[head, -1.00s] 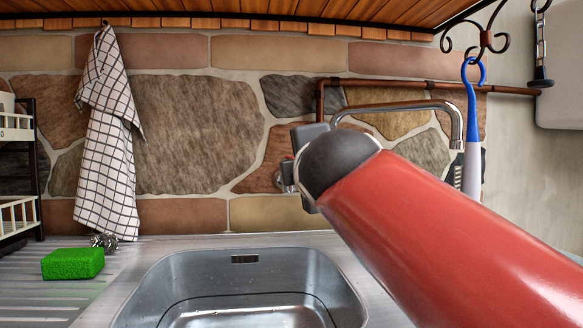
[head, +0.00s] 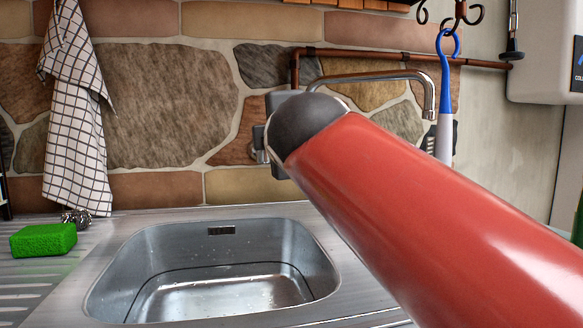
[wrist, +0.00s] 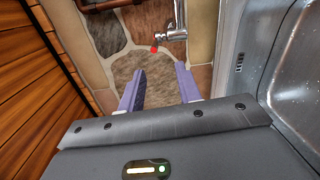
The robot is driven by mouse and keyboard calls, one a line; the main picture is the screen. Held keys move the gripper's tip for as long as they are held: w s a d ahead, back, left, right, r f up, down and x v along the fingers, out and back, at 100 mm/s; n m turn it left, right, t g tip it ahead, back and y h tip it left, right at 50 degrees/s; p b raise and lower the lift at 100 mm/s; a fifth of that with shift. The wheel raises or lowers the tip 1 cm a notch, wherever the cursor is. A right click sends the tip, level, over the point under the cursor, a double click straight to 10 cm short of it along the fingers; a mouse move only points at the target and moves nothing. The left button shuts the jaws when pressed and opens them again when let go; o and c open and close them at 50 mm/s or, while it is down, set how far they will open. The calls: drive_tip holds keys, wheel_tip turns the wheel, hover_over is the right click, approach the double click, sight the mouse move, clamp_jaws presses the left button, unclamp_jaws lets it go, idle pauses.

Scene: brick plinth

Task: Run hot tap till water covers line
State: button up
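The steel sink basin (head: 150,262) has a dark line (head: 190,267) around its lower wall. Its floor looks shiny with droplets; I cannot tell how much water is in it. The chrome tap spout (head: 375,76) reaches right along the stone wall; no stream shows below its tip. A chrome tap handle (head: 259,143) shows left of my arm, which hides much of the tap body. In the wrist view, tap metalwork (wrist: 176,22) with a red-marked knob (wrist: 155,49) is just beyond my gripper (wrist: 160,69). The gripper's two purple fingers are apart, with nothing between them.
A green sponge (head: 43,240) and a steel scourer (head: 76,217) lie left of the basin. A checked towel (head: 78,125) hangs on the wall. A blue-and-white brush (head: 445,95) hangs right of the spout. A copper pipe (head: 385,57) runs above the tap.

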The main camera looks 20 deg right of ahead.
drive_tip(key=w+d+m, duration=0.1)
drive_tip(key=w+m, duration=0.4)
drive_tip(key=m, duration=0.2)
drive_tip(key=w+d+m, duration=0.1)
drive_tip(key=w+m, duration=0.4)
drive_tip(key=m, duration=0.2)
drive_tip(key=w+d+m, duration=0.1)
drive_tip(key=w+m, duration=0.4)
drive_tip(key=m, duration=0.1)
drive_tip(key=shift+w+d+r+m+t, duration=0.15)
drive_tip(key=shift+w+m+t, duration=0.15)
drive_tip(key=shift+m, duration=0.1)
clamp_jaws()
